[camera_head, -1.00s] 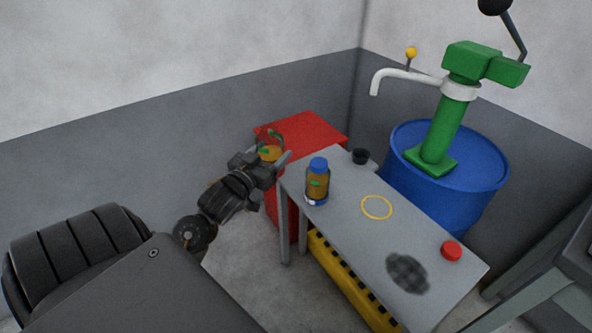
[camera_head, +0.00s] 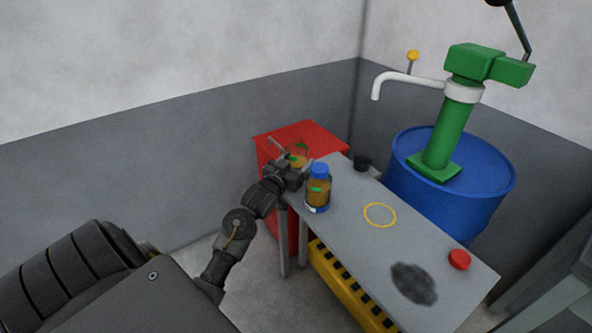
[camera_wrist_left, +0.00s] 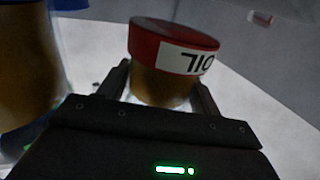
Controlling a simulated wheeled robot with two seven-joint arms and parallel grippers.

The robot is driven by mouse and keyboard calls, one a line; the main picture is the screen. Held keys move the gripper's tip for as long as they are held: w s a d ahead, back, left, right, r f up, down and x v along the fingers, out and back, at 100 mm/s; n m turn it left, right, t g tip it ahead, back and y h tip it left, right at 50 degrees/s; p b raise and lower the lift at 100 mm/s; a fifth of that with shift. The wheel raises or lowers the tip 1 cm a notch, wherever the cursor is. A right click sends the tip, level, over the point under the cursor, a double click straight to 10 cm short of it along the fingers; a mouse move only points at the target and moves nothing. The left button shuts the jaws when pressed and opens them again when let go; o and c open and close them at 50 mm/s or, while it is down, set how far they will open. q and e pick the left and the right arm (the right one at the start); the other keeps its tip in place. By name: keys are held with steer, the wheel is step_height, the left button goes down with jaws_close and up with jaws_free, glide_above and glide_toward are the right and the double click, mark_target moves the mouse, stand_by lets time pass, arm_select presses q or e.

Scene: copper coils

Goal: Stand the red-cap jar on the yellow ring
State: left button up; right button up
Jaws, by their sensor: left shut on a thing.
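The red-cap jar (camera_wrist_left: 168,85) sits between the two fingers of my left gripper (camera_head: 292,156), which is shut on it. In the wrist view its red cap has a white label with dark letters. In the head view the amber jar (camera_head: 298,158) shows just beyond the gripper, seen against the red cabinet, and its cap blends into that red. The yellow ring (camera_head: 380,215) lies flat and empty on the grey table, to the right of the held jar. My right gripper is not in view.
A blue-cap jar (camera_head: 318,190) stands on the table's near left end, close beside my left gripper. A blue drum (camera_head: 460,185) stands behind.

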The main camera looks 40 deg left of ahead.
arm_select(q)
steer(key=shift+f, duration=0.95)
steer(key=shift+f+p, duration=0.25)
steer(key=shift+p, duration=0.05)
steer(key=shift+f, duration=0.1)
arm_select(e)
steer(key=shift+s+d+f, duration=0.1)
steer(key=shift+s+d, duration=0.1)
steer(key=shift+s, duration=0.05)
arm_select(q)
steer(key=shift+f, duration=0.1)
steer(key=o, duration=1.1)
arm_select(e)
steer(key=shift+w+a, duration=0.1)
arm_select(q)
steer(key=shift+f, duration=0.1)
